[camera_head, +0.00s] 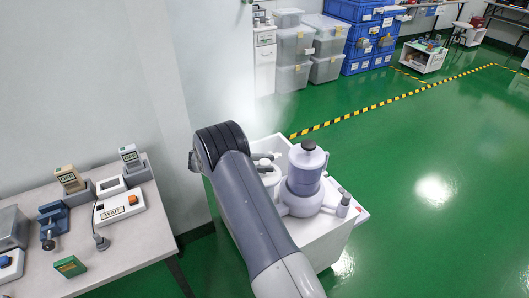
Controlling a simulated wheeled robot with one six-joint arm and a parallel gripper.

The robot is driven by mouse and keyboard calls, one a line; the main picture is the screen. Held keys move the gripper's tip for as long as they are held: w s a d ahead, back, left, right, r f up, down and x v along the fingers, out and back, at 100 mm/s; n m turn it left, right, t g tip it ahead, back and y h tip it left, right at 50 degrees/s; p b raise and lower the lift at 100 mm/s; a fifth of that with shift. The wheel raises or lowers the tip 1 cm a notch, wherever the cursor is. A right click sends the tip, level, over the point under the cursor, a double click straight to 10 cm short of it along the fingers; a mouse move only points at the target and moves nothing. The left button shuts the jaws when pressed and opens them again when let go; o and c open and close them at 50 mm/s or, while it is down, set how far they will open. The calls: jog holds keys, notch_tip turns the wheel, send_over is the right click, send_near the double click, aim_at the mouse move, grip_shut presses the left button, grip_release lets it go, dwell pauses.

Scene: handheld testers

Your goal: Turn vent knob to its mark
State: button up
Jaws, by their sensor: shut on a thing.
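A lavender-grey jar-like vessel (304,180) with a pale round top stands upright on a white trolley (318,245), right of my arm. A short lavender-grey cylinder (343,202) stands at its right side. White and dark fittings (266,160) show left of the vessel, partly covered by my arm. My arm reaches up from the bottom edge to a dark joint in front of the trolley. My gripper is hidden behind the arm, and so is what it holds.
The left table (150,245) carries handheld testers, a WAIT-labelled box (119,207), a blue clamp-like device (53,222) and a green block (70,266). A wall stands behind. Clear bins (295,45) and blue crates (355,35) stand farther back. Green floor (440,150) is free at right.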

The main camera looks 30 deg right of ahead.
jog(key=shift+g+p, duration=0.3)
jog(key=shift+p, duration=0.6)
jog(key=o, duration=0.9)
jog(key=shift+o, duration=0.2)
